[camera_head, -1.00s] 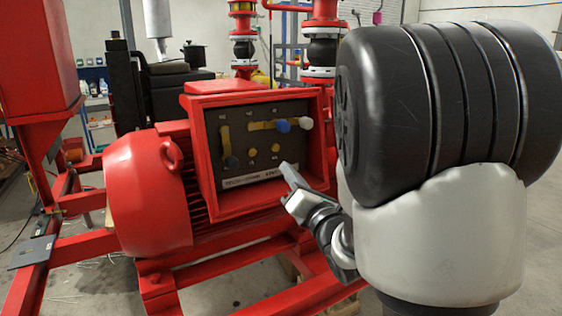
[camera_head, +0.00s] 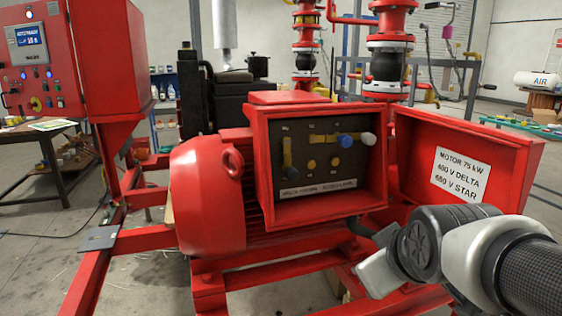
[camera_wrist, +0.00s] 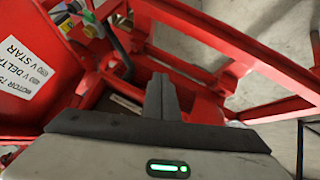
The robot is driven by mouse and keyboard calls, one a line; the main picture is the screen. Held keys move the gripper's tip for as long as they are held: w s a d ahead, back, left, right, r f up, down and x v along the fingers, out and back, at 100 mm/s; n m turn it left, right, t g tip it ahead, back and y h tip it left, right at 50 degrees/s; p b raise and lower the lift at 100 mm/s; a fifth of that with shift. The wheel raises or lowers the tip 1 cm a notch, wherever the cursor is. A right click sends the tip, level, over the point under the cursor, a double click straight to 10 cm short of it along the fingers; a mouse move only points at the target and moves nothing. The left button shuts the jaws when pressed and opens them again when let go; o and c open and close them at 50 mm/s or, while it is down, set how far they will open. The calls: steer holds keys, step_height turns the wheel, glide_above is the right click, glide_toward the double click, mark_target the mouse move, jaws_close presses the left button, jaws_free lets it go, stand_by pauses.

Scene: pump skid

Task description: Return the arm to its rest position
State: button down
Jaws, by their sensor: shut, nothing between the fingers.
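My arm reaches in from the lower right of the head view, its wrist in front of the lower right of the motor skid. My gripper shows in the wrist view (camera_wrist: 161,95), with its two dark fingers together and nothing between them. In the head view its fingers are mostly hidden or too small to tell. The open terminal box (camera_head: 262,170) on the red motor (camera_head: 205,195) lies left of my wrist, apart from it. Inside are brass link bars, brass studs, and a blue and a white knob.
The box's open red lid (camera_head: 415,165), with a motor rating label (camera_head: 460,174), stands just behind my wrist. Red frame rails (camera_head: 265,281) run below. A control cabinet (camera_head: 45,60) is at the left, red pipework (camera_head: 390,80) behind. Grey floor is open at far right.

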steer(key=s+a+m+g, duration=0.25)
steer(key=s+m, duration=0.25)
steer(key=s, duration=0.5)
step_height(320, 180, up, 26)
steer(key=p, duration=2.7)
steer(key=shift+s+r+m+g, duration=0.2)
steer(key=shift+s+m+g, duration=0.05)
steer(key=shift+m+g, duration=0.1)
